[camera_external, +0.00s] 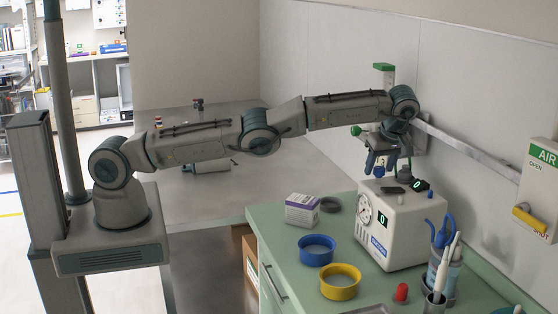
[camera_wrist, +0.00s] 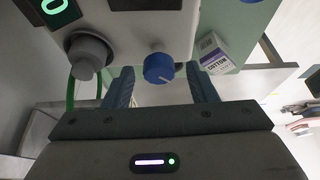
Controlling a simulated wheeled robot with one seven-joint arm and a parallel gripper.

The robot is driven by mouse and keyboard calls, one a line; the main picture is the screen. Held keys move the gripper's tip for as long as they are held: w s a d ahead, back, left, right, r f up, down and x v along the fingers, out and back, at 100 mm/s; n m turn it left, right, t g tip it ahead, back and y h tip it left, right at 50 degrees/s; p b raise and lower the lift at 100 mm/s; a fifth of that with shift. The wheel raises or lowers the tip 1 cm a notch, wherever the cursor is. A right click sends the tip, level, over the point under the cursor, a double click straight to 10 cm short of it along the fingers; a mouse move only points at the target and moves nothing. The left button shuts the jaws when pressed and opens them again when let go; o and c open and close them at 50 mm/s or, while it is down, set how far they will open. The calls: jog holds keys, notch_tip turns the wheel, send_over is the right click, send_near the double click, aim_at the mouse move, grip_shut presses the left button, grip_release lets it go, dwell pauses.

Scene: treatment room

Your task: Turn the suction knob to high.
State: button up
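The suction knob (camera_wrist: 158,67) is a round blue dial on the white suction unit. Its white pointer line faces down and slightly right in the wrist view. The suction unit (camera_external: 405,235) stands on the green counter, with a round gauge (camera_external: 365,209) and a green "0" display (camera_external: 382,217) on its front. The knob cannot be made out in the external view.
A grey port (camera_wrist: 88,52) with a green tube sits beside the knob. A cotton carton (camera_external: 302,210), a blue bowl (camera_external: 316,250), a yellow bowl (camera_external: 340,282) and a cup of tools (camera_external: 440,270) surround the unit. The wall rail (camera_external: 470,153) runs behind.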

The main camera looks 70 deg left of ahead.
jog(key=shift+w+d+m, duration=0.1)
jog(key=shift+d+m, duration=0.05)
jog(key=shift+m, duration=0.25)
jog(key=shift+r+m+t, duration=0.1)
jog(key=shift+m+t, duration=0.2)
jog(key=shift+m, duration=0.1)
